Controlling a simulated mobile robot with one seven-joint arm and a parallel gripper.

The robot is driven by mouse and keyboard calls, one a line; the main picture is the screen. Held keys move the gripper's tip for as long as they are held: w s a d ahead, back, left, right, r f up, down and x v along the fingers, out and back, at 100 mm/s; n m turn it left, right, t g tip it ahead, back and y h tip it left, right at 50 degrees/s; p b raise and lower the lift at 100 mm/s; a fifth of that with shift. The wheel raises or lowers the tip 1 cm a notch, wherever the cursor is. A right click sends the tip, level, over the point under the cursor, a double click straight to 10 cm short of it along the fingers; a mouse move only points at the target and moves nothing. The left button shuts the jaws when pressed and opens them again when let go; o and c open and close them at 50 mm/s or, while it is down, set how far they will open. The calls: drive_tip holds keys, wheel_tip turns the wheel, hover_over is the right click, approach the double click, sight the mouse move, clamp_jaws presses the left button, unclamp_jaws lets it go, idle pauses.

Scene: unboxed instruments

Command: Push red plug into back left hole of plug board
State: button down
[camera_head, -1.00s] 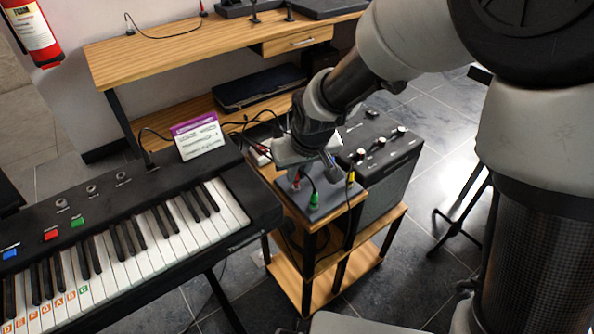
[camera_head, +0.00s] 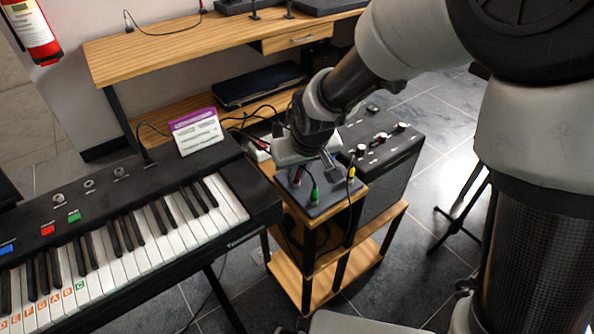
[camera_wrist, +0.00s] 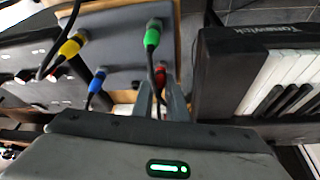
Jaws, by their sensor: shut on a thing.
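The grey plug board (camera_head: 335,192) lies on top of a small wooden stand. It fills the upper middle of the wrist view (camera_wrist: 118,48). The red plug (camera_head: 297,181) is at the board's left side in the head view; in the wrist view it (camera_wrist: 161,76) shows at my fingertips. My gripper (camera_wrist: 161,100) is shut on the red plug, low over the board. The plug's tip and the hole under it are hidden, so I cannot tell how deep it sits. A green plug (camera_head: 314,195), a yellow plug (camera_head: 351,173) and a blue plug (camera_wrist: 97,80) stand in the board.
A keyboard (camera_head: 130,235) stands close on the left of the stand. A black amplifier (camera_head: 385,160) is close on the right. Black cables loop around the plugs and behind the board. A wooden desk (camera_head: 190,50) stands at the back.

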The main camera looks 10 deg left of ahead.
drive_tip(key=shift+f, duration=0.15)
drive_tip(key=c, duration=1.7)
unclamp_jaws()
drive_tip(key=shift+o, duration=0.2)
drive_tip(key=p+v, duration=0.4)
drive_tip(key=v, duration=1.3)
drive_tip(key=s+d+r+m+t+h, duration=0.15)
drive_tip(key=s+d, duration=0.25)
drive_tip(key=d, duration=0.4)
drive_tip(key=s+d+r+m, duration=0.3)
drive_tip(key=d, duration=0.4)
drive_tip(key=s+d+r+m+h, duration=0.1)
drive_tip(key=s+d+r+m, duration=0.2)
drive_tip(key=d, duration=0.5)
wheel_tip(320, 180, up, 18)
drive_tip(key=s+p, duration=0.1)
drive_tip(key=p, duration=1.7)
drive_tip(key=shift+s+f+n+p, duration=0.15)
drive_tip(key=shift+n+p, duration=0.15)
drive_tip(key=shift+n, duration=0.05)
drive_tip(key=shift+f, duration=0.1)
drive_tip(key=shift+c, duration=0.5)
